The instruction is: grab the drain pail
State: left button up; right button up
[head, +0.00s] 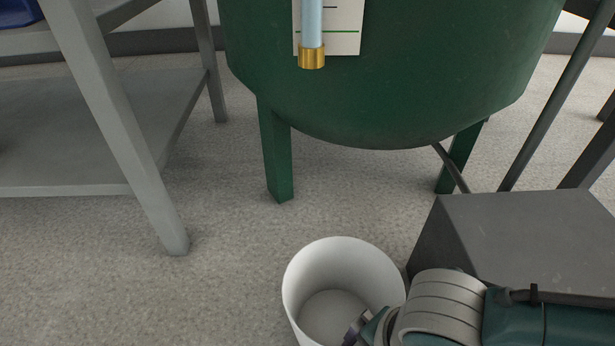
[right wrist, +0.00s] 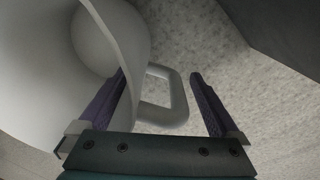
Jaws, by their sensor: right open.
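The drain pail (head: 345,262) is a white, open-topped bucket standing on the floor at the bottom centre of the head view. It looks empty inside. In the right wrist view the pail (right wrist: 40,75) fills the left side, and its loop handle (right wrist: 179,97) stands out from its wall. My right gripper (right wrist: 158,74) is open, with the handle between its two dark purple fingers and the left finger close against the pail. In the head view my right gripper (head: 356,326) is at the pail's right side, partly hidden by its own wrist. My left gripper is not in view.
A dark grey box (head: 520,230) stands close to the right of the pail. A green tank (head: 400,90) on legs is behind it, with a brass-ended tube (head: 312,57). A grey table (head: 110,120) is at left. Floor left of the pail is clear.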

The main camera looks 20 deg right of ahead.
jog(key=shift+d, duration=0.1)
grip_shut()
dwell(0.6)
